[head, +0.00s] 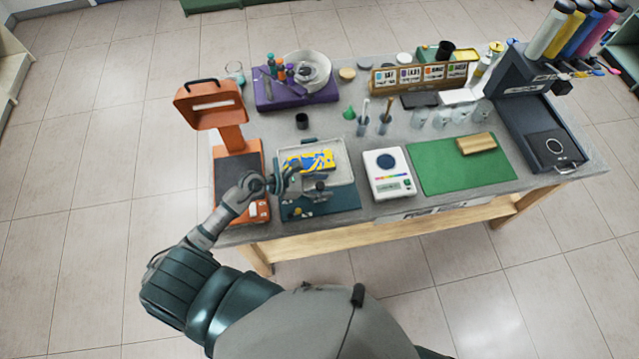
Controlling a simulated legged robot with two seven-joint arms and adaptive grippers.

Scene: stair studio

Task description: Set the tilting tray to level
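The tilting tray (344,158) is a shallow pale grey tray on a dark teal base (340,198), near the front edge of the table. A yellow and blue item (310,161) lies in it. A grey metal fitting with a knob stands at the tray's front side. I cannot tell the tray's exact tilt from this angle. My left gripper (284,179) is at the tray's front left corner, over the teal base. Its fingers are small here, and whether they touch the tray or grip anything is unclear. My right gripper is not in view.
An orange stand (229,138) with a dark platform is close on the left of my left gripper. A white scale (390,184) and a green mat (440,166) with a wooden block (476,143) lie to the right. Cups and a purple-based device (297,98) stand behind.

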